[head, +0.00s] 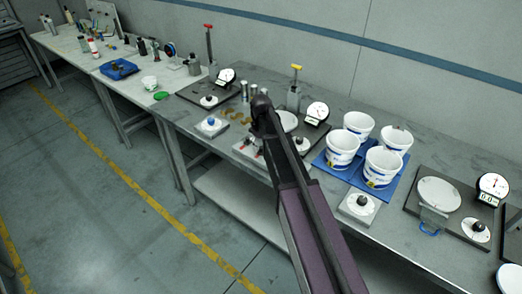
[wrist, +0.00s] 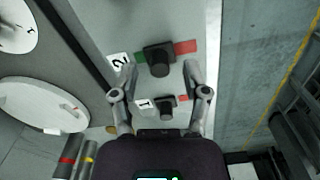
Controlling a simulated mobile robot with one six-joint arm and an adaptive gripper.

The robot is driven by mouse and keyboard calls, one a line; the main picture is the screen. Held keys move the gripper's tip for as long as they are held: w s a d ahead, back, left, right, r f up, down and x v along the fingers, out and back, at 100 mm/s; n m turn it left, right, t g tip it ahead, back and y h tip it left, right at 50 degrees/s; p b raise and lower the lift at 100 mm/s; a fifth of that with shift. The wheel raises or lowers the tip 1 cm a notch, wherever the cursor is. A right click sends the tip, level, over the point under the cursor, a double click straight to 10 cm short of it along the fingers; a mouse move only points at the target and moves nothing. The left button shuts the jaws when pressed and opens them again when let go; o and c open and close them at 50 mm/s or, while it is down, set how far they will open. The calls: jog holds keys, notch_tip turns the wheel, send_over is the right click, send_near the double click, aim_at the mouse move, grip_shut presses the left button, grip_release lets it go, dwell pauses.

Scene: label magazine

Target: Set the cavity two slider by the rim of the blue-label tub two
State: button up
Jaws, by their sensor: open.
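In the wrist view, the cavity two slider (wrist: 160,60) is a black knob beside a label "2", with a green band on its left and a red band on its right. My gripper (wrist: 159,72) is open and empty, its fingertips to either side of this knob and apart from it. A smaller-looking black knob (wrist: 167,106) by a label "1" lies between the fingers nearer the palm. In the head view, several white tubs with blue labels (head: 342,152) stand on a blue tray (head: 337,170). I cannot read which tub is two.
A dial gauge (head: 317,112) stands behind the arm, and another gauge (head: 493,186) is at the right by a round white plate (head: 439,194). A grey box with a black knob (head: 359,204) sits at the bench's front edge. Open floor lies left of the bench.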

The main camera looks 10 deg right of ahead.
jog(key=shift+f, duration=0.3)
grip_shut()
jog(key=shift+s+a, duration=0.9)
jog(key=shift+a, duration=0.05)
grip_release()
jog(key=shift+a, duration=0.1)
